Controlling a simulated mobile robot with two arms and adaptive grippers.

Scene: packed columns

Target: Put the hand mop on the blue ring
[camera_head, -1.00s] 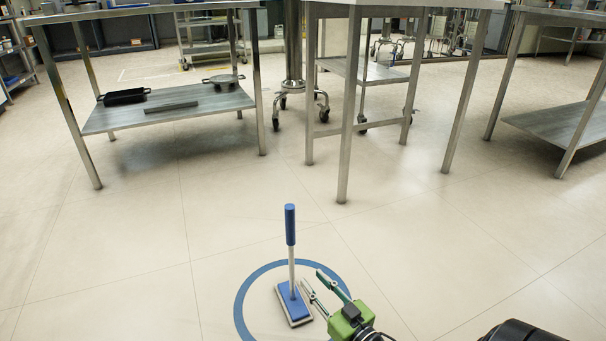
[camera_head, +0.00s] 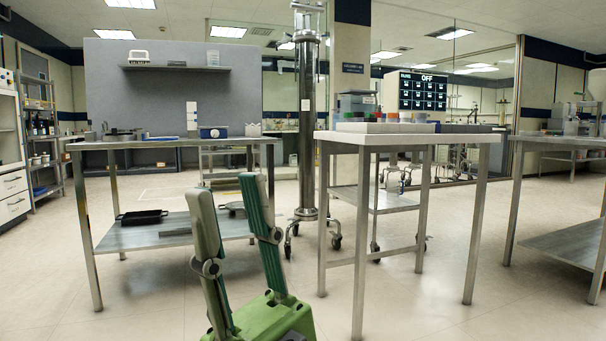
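My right gripper (camera_head: 227,188) is green and raised up close to the camera, low in the head view left of the middle. Its two fingers point up and stand apart, with nothing between them. The hand mop and the blue ring are not in the head view now, as the camera looks level across the room. My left gripper is not in view.
A steel table (camera_head: 170,145) with a lower shelf stands at the left, with a black pan (camera_head: 142,217) on that shelf. A tall white-topped table (camera_head: 405,139) stands right of the middle, and another steel table (camera_head: 575,141) is at the far right. Open floor (camera_head: 430,315) shows in front.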

